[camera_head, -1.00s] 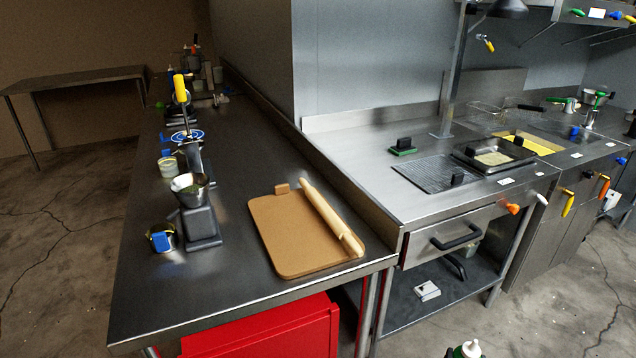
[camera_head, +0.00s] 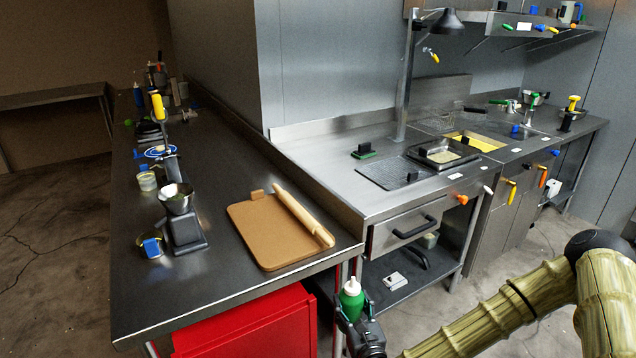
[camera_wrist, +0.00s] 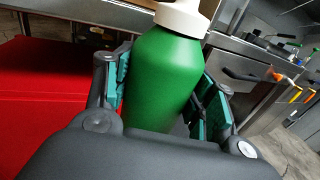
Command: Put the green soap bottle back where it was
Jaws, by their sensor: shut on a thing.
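The green soap bottle (camera_head: 351,300) has a white top and is held nearly upright in my gripper (camera_head: 360,318). In the wrist view the green bottle (camera_wrist: 162,80) fills the middle, slightly tilted, between the two teal-padded fingers of my gripper (camera_wrist: 160,95). My gripper is shut on its body. The bottle is in the air in front of the near corner of the dark steel table (camera_head: 215,250), near the red cabinet under it. The lower part of the bottle is hidden by my gripper.
A brown board (camera_head: 262,240) with a rolling pin (camera_head: 303,214) lies near the table's front right corner. A metal grinder (camera_head: 183,222) stands to its left. The red cabinet (camera_head: 250,330) is below. A counter with a drawer (camera_head: 405,232) stands to the right.

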